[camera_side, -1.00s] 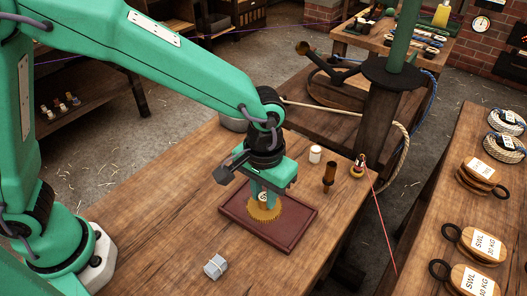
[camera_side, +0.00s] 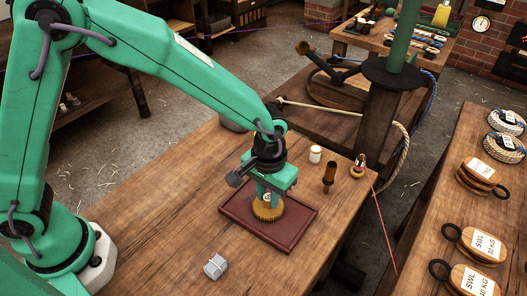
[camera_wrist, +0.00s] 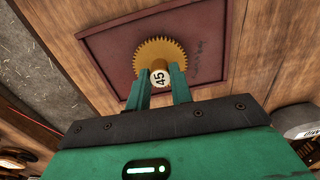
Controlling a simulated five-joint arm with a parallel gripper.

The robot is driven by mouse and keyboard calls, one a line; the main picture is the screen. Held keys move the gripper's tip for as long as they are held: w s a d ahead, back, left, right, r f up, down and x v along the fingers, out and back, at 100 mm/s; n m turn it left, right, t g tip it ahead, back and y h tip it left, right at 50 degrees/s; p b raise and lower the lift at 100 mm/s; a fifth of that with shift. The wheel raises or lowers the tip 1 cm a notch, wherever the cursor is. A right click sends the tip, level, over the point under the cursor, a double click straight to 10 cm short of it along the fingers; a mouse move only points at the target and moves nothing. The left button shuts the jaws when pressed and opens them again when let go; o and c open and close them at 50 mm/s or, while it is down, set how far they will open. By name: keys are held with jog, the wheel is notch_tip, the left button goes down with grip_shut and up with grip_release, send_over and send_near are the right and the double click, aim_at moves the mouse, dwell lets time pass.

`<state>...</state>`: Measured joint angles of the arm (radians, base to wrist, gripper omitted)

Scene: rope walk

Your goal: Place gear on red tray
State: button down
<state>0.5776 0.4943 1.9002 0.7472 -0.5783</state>
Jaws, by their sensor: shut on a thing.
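The brass-coloured toothed gear (camera_side: 268,208) is at my gripper's fingertips, over the middle of the dark red tray (camera_side: 243,230). I cannot tell whether it touches the tray floor. My gripper (camera_side: 266,196) points down and is shut on the gear's hub, which carries a white label. Some dark writing shows on the tray beside the gear. The lower hub is partly hidden by the fingers.
On the wooden table (camera_side: 150,215) stand a small grey metal block (camera_side: 215,267), a white cylinder (camera_side: 315,154), a brown bottle-like piece (camera_side: 329,177) and a brass piece with a red line (camera_side: 358,170). A grey round container (camera_side: 233,122) is behind my wrist. The table's left front is clear.

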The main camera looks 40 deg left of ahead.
aim_at(268, 198)
jog(key=shift+f, duration=0.25)
jog(key=shift+f, duration=0.15)
jog(key=c, duration=1.2)
grip_release()
jog(key=shift+c, duration=0.2)
notch_tip(268, 198, up, 12)
